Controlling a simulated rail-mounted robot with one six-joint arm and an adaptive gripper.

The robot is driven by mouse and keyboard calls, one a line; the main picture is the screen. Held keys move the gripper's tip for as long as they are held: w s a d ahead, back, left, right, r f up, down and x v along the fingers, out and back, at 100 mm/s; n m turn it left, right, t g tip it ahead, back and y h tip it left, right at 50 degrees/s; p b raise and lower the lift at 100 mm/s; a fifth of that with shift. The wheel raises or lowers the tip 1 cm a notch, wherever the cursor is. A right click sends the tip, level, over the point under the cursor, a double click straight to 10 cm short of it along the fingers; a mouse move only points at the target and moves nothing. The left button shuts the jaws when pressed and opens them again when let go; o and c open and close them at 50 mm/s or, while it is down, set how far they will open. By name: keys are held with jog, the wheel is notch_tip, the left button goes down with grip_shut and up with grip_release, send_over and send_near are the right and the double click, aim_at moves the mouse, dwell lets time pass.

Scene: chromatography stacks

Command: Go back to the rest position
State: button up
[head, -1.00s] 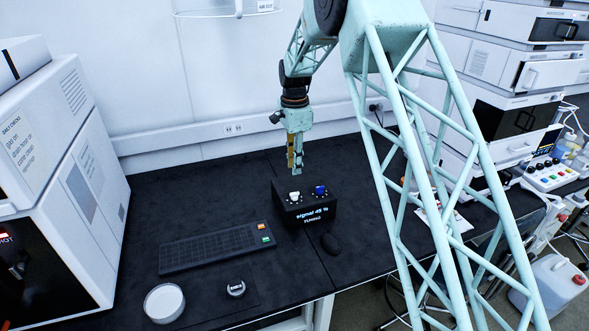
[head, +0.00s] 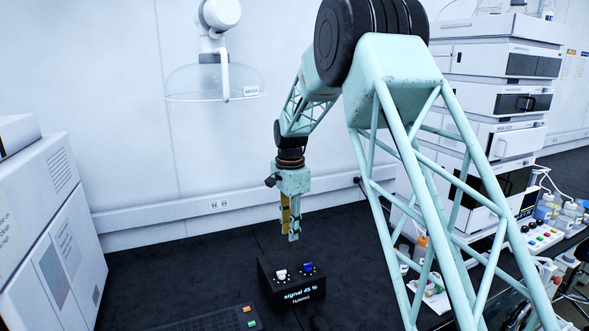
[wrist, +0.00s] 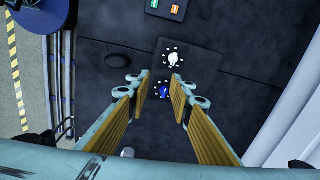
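My gripper (head: 290,238) hangs pointing down in the head view, above and a little behind a black control box (head: 289,287). The box has a white knob (head: 281,274), a blue knob (head: 308,267) and a lit display reading "signal 45 %" and "TUNING". In the wrist view my gripper's two yellow-padded fingers (wrist: 173,98) stand apart with nothing held between them. The blue knob (wrist: 163,91) shows in the gap beyond the fingertips, and the white knob (wrist: 174,60) lies just past them. The gripper appears clear of the box.
A keyboard-like panel (head: 205,322) with orange and green keys lies at the front. A white instrument (head: 50,245) stands at left, stacked chromatography units (head: 505,100) at right. A clear dome hood (head: 214,82) hangs on the back wall. The bench between is mostly bare.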

jog(key=s+d+r+n+t, duration=0.1)
jog(key=s+d+r+n, duration=0.1)
jog(key=s+d+r, duration=0.5)
jog(key=s+d+r+n+b, duration=0.1)
jog(key=s+d+r+n, duration=0.15)
jog(key=s+r, duration=0.75)
jog(key=s+d+r+n+t, duration=0.1)
jog(key=s+d+r+n, duration=0.1)
jog(key=s+d+r, duration=0.65)
jog(key=s+d+f+n, duration=0.1)
jog(key=s+f+n, duration=0.1)
jog(key=s, duration=0.9)
jog(key=s+d+f+n+t+b, duration=0.1)
jog(key=s+d+f, duration=0.1)
jog(key=s, duration=1)
jog(key=s+d+f+n, duration=0.1)
jog(key=s+f+n, duration=0.1)
jog(key=s, duration=1)
jog(key=shift+d+n+t+b, duration=0.3)
jog(key=shift+n, duration=0.05)
jog(key=shift+r, duration=0.15)
